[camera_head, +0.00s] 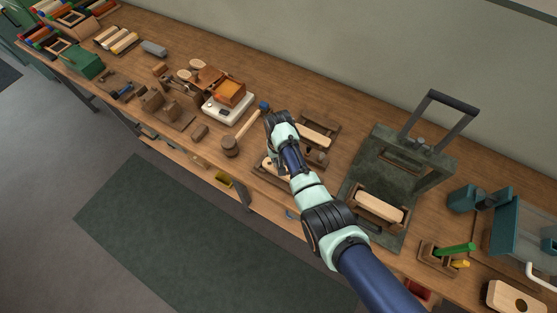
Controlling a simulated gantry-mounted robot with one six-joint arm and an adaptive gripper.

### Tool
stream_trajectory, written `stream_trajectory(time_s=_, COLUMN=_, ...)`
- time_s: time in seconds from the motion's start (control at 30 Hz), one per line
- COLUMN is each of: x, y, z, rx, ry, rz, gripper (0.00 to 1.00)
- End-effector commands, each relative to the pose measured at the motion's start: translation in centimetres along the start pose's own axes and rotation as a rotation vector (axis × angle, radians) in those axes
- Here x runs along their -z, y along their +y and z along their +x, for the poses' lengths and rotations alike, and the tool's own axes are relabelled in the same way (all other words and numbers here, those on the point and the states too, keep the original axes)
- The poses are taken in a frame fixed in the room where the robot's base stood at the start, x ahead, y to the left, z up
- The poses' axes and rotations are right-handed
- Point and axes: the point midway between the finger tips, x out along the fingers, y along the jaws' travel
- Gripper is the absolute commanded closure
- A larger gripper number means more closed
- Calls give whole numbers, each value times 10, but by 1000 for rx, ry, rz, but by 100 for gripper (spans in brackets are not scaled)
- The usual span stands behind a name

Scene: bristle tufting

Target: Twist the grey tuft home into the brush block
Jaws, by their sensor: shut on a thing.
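My gripper (275,119) is near the middle of the bench, seen from behind and above, and is shut. The grey tuft in its jaws cannot be made out, as the dark fingers and wrist hide it. A pale wooden brush block (313,135) sits in a dark wooden holder just right of my gripper. Another pale block (268,168) lies below my gripper, partly covered by my arm. I cannot tell which block is under the jaws, or whether the tuft touches one.
A dark green press (385,150) with a pale block (380,206) stands to the right. A holder with a green handle (455,249) is at the lower right.

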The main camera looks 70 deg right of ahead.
Motion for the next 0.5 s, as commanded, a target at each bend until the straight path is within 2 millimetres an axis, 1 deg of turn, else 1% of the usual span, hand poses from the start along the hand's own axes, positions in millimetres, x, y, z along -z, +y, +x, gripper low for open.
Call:
stream_trajectory(time_s=0.07, x=0, y=0, z=0, rx=0, ry=0, rz=-5, gripper=100)
stream_trajectory(time_s=0.17, x=0, y=0, z=-1, rx=0, ry=-1, rz=-71, gripper=100)
stream_trajectory(time_s=0.4, x=0, y=0, z=-2, rx=0, ry=-1, rz=-393, gripper=100)
stream_trajectory(time_s=0.5, x=0, y=-1, z=-1, rx=-1, ry=0, rz=-475, gripper=100)
